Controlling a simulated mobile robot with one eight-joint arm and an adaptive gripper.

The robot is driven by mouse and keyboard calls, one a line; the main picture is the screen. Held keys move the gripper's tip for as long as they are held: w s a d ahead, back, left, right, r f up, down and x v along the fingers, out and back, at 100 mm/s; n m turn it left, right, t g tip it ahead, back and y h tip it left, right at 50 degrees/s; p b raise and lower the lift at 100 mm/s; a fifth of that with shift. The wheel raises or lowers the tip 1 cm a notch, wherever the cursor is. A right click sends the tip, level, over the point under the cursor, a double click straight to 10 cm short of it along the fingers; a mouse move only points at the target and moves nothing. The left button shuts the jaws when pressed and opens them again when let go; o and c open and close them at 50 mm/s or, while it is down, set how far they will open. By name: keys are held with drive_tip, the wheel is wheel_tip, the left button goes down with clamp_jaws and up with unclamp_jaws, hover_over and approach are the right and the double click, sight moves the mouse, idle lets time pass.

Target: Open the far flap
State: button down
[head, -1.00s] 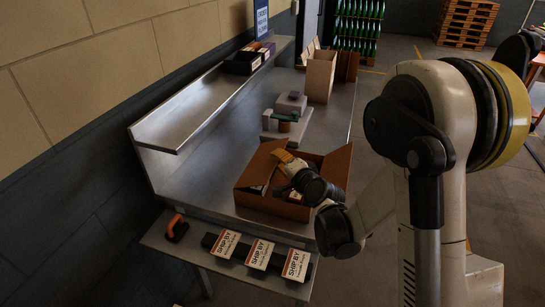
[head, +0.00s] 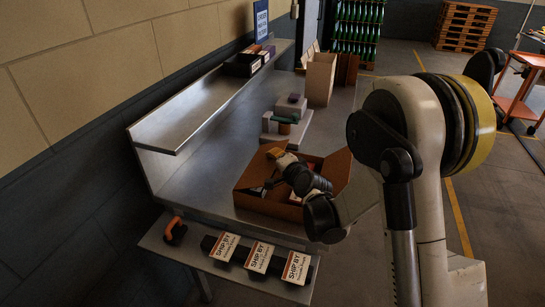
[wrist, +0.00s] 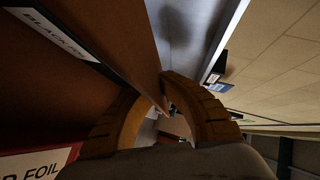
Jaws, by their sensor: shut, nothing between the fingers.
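The open brown cardboard box (head: 268,205) stands on the metal bench, with dark and white-labelled contents inside, partly hidden by my arm. A raised flap (head: 338,170) stands at its right side. The far left edge, where the far flap would be, is partly hidden by my gripper (head: 274,154); I cannot tell how far that flap is open. My gripper is at that edge, shut and empty. In the wrist view its yellow-brown fingers (wrist: 164,96) are close against a brown cardboard panel (wrist: 120,45); I cannot tell whether they touch it.
Several "SHIP BY" cards (head: 259,257) stand on the lower front shelf, beside an orange-handled tool (head: 175,231). A grey device (head: 287,122) and a tall carton (head: 320,78) stand farther back. A raised metal shelf (head: 185,115) runs along the wall. The bench left of the box is clear.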

sight(267, 157)
drive_tip(key=shift+r, duration=0.1)
